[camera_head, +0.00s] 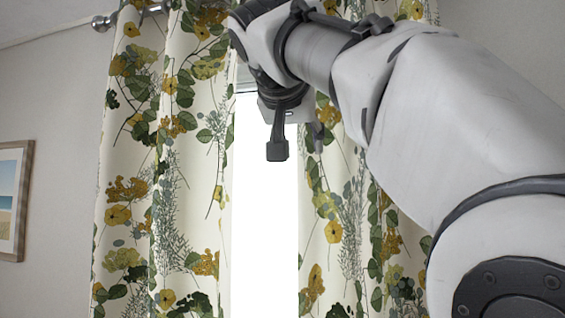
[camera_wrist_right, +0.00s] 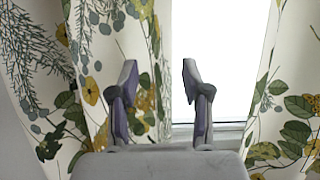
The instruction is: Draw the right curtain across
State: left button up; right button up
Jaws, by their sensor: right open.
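The right curtain (camera_head: 335,235), cream with yellow and green flowers, hangs in folds to the right of the bright window gap. My right arm covers much of its upper part. My right gripper (camera_head: 298,138) is open and empty, high in front of the gap and the inner edge of this curtain. In the right wrist view, the open right gripper (camera_wrist_right: 158,78) has a curtain's edge and part of the bright pane beyond its fingers. I cannot tell which curtain that is, or whether it is touched. My left gripper is out of view.
The left curtain (camera_head: 165,205) hangs on the other side of the bright window (camera_head: 265,225). A curtain rod with a metal end knob (camera_head: 103,22) runs along the top. A framed picture (camera_head: 14,198) hangs on the left wall.

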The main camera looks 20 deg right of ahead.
aim_at(308, 154)
jog(key=shift+d+r, duration=0.4)
jog(key=shift+d, duration=0.05)
jog(key=shift+w+d, duration=0.2)
jog(key=shift+d, duration=0.05)
jog(key=shift+w+d+f+p, duration=0.1)
jog(key=shift+w+f+p, duration=0.1)
jog(key=shift+p, duration=0.2)
jog(key=p+x, duration=0.2)
jog(key=x, duration=0.3)
jog(key=shift+w+r+p, duration=0.1)
jog(key=shift+p, duration=0.3)
jog(key=shift+w+d, duration=0.2)
jog(key=shift+s+a, duration=0.2)
jog(key=shift+s, duration=0.05)
jog(key=shift+s+a, duration=0.1)
jog(key=shift+a, duration=0.05)
jog(key=c, duration=0.4)
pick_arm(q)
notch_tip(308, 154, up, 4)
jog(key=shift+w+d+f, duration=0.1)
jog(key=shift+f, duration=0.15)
pick_arm(e)
grip_shut()
